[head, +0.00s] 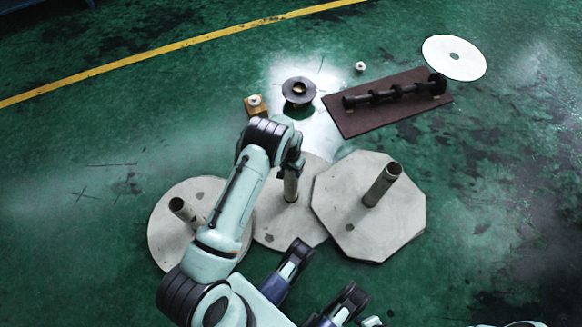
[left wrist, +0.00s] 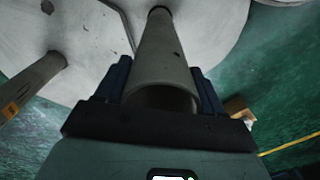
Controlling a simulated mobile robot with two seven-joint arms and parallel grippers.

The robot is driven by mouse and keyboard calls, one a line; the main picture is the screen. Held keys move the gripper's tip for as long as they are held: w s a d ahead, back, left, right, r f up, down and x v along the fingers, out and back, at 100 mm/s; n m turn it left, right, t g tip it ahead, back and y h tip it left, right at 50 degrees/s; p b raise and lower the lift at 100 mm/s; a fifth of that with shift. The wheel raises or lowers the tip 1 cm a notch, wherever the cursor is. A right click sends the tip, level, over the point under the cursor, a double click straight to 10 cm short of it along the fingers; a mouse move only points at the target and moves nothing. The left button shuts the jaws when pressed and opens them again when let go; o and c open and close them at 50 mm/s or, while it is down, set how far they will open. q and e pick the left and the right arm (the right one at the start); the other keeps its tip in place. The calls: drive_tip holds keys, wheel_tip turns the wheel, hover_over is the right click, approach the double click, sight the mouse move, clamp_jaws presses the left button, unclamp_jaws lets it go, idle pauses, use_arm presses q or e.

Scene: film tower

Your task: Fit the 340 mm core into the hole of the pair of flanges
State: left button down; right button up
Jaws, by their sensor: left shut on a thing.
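A grey tubular core (head: 291,188) stands upright over the middle pale plate (head: 268,232). My left gripper (head: 292,166) is shut around its upper part. In the left wrist view the core (left wrist: 160,60) sits between the two blue fingers, its open end nearest me and its far end at a pale plate's surface; I cannot tell whether it touches. Two similar cores stand on the left round plate (head: 183,209) and the right octagonal plate (head: 382,184). A dark spool-like piece with a central hole (head: 299,90) looks like the pair of flanges. No length marking is legible.
Behind the plates are a wooden block with a white top (head: 255,105), a small white piece (head: 360,66), a brown board (head: 350,124) with a black shaft (head: 395,92), and a white holed disc (head: 454,57). Green floor at far left and right is clear.

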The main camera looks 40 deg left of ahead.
use_arm(q)
drive_tip(key=shift+f+b, duration=0.35)
drive_tip(key=shift+f, duration=0.15)
use_arm(e)
drive_tip(key=shift+f, duration=0.25)
use_arm(q)
drive_tip(key=shift+f, duration=0.75)
drive_tip(key=shift+c, duration=0.2)
unclamp_jaws()
use_arm(e)
drive_tip(key=s+g, duration=0.1)
drive_tip(key=s, duration=0.3)
use_arm(q)
wheel_tip(320, 180, up, 13)
drive_tip(key=p, duration=0.4)
drive_tip(key=shift+r, duration=0.2)
use_arm(e)
drive_tip(key=w+r+t, duration=0.2)
drive_tip(key=w+r, duration=0.2)
drive_tip(key=w, duration=0.4)
drive_tip(key=shift+w+a+r+t, duration=0.2)
drive_tip(key=shift+a+r+t, duration=0.1)
